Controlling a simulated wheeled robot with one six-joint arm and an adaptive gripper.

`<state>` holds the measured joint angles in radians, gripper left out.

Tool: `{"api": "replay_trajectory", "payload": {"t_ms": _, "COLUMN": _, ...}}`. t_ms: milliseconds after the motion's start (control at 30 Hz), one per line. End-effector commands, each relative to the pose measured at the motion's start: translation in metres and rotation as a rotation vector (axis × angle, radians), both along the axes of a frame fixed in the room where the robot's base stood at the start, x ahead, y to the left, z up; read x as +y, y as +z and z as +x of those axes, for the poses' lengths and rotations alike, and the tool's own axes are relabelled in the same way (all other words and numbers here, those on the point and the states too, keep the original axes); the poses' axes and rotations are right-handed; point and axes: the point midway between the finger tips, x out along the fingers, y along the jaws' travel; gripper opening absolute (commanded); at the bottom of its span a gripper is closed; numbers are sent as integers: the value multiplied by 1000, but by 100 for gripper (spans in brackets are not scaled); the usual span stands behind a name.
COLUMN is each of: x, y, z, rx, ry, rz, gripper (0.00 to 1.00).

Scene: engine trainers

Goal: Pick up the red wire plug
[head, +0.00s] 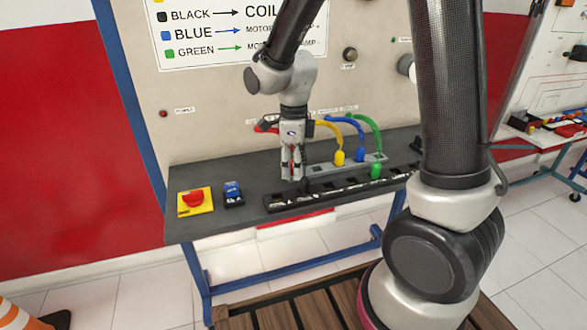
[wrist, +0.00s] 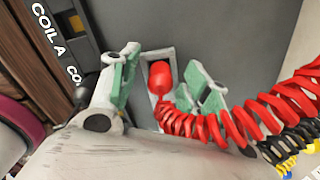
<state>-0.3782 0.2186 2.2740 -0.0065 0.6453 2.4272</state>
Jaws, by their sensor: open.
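The red wire plug (wrist: 160,76) shows between the two fingers of my gripper (wrist: 163,68) in the wrist view. Its coiled red wire (wrist: 215,122) runs off to the right, in front of the right finger. The plug sits at a pale-rimmed socket slot in a grey strip. The green-padded fingers stand apart on either side of the plug, with a gap showing at each side. In the head view my gripper (head: 292,172) points down at the left end of the socket strip (head: 322,167) and hides most of the plug.
Yellow (head: 339,157), blue (head: 360,154) and green (head: 376,170) plugs stand to the right of my gripper. A black labelled strip (head: 285,201) lies in front. A red knob on a yellow box (head: 193,199) and a blue switch (head: 233,194) are on the left of the dark bench (head: 215,222).

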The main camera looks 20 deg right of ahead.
Motion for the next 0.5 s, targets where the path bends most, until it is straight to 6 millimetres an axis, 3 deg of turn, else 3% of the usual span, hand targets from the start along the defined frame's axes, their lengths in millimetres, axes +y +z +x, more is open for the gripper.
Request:
{"api": "replay_trajectory", "payload": {"t_ms": 233, "x": 0, "y": -2, "z": 0, "rx": 0, "ry": 1, "rz": 0, "gripper": 45}}
{"api": "replay_trajectory", "payload": {"t_ms": 433, "x": 0, "y": -2, "z": 0, "rx": 0, "ry": 1, "rz": 0, "gripper": 9}}
{"api": "replay_trajectory", "payload": {"t_ms": 500, "x": 0, "y": -2, "z": 0, "rx": 0, "ry": 1, "rz": 0, "gripper": 4}}
